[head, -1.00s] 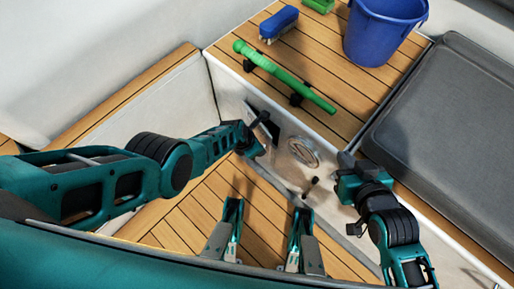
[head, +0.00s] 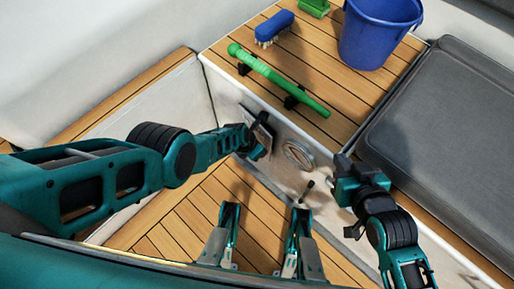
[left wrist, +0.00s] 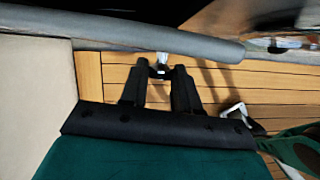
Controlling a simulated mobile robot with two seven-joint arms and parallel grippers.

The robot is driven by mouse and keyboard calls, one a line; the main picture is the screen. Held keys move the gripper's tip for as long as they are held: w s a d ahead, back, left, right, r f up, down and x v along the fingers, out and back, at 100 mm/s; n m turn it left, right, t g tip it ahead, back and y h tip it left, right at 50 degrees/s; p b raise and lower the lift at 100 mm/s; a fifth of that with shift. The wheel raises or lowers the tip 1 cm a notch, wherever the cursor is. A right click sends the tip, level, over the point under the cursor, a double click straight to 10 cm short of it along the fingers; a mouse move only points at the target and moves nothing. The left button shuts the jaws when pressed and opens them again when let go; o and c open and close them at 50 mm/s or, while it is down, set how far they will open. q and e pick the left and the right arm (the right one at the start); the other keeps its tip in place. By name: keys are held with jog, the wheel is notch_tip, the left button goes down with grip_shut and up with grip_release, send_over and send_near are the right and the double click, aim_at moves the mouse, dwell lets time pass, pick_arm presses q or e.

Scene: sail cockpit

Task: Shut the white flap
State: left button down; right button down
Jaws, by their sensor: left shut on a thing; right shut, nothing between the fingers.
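The white flap (head: 263,139) is a small pale panel on the upright white locker wall, beside a dark patch. It stands out from the wall at an angle. My left gripper (head: 254,128) is at the flap and partly covers it. In the left wrist view my left gripper (left wrist: 161,70) is shut on a small shiny piece (left wrist: 162,58) below a long grey edge; I take it as part of the flap. My right gripper (head: 343,167) is shut and empty, right of the flap, in front of the locker wall.
A round fitting (head: 299,155) and a small dark lever (head: 308,187) are on the wall right of the flap. The wooden top above holds a green rod (head: 278,80), a blue brush (head: 273,27) and a blue bucket (head: 378,30). A grey cushion (head: 440,130) lies right.

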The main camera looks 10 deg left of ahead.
pick_arm(q)
jog(key=shift+s, duration=0.15)
jog(key=c, duration=1.1)
grip_release()
jog(key=shift+c, duration=0.2)
jog(key=o, duration=0.3)
jog(key=shift+p+v, duration=3.95)
jog(key=shift+p, duration=0.45)
